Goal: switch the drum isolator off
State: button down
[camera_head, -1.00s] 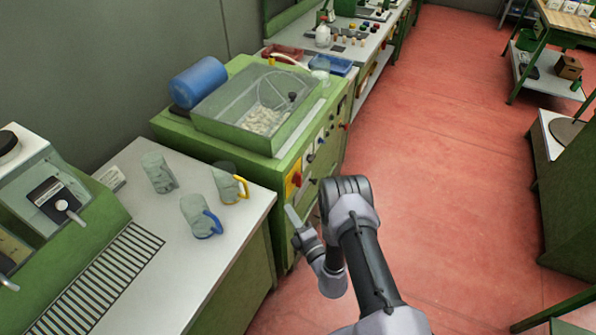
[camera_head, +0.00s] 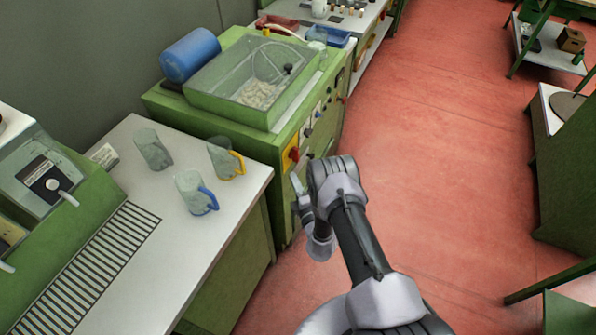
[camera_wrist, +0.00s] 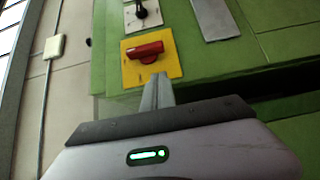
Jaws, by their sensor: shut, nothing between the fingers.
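The drum isolator is a red handle (camera_wrist: 145,50) on a yellow plate (camera_wrist: 168,68), on the green front of the drum machine. In the wrist view the handle lies nearly sideways across the plate. In the head view the isolator (camera_head: 291,157) shows small at the machine's near corner. My gripper (camera_wrist: 158,80) is shut and empty. Its fingertips show just below the red handle in the wrist view, overlapping the plate's lower edge. I cannot tell whether they touch it. In the head view my gripper (camera_head: 296,183) is just below the isolator, partly hidden by my arm.
A black switch (camera_wrist: 141,12) sits above the isolator in the wrist view. The drum machine (camera_head: 205,115) carries a clear-walled tank of corks and a blue cylinder (camera_head: 190,55). Several glass mugs stand on the near white-topped counter (camera_head: 150,225). The red floor (camera_head: 440,150) at right is open.

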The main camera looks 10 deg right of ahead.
aim_at(295, 160)
jog(key=shift+w+d+b, duration=0.2)
jog(key=shift+w+d, duration=0.15)
jog(key=shift+w, duration=0.5)
jog(key=shift+w+d+b, duration=0.15)
jog(key=shift+w+d, duration=0.15)
jog(key=shift+w, duration=0.55)
jog(key=shift+w+d+b, duration=0.2)
jog(key=shift+w+d, duration=0.15)
jog(key=shift+w, duration=0.5)
jog(key=shift+d, duration=0.1)
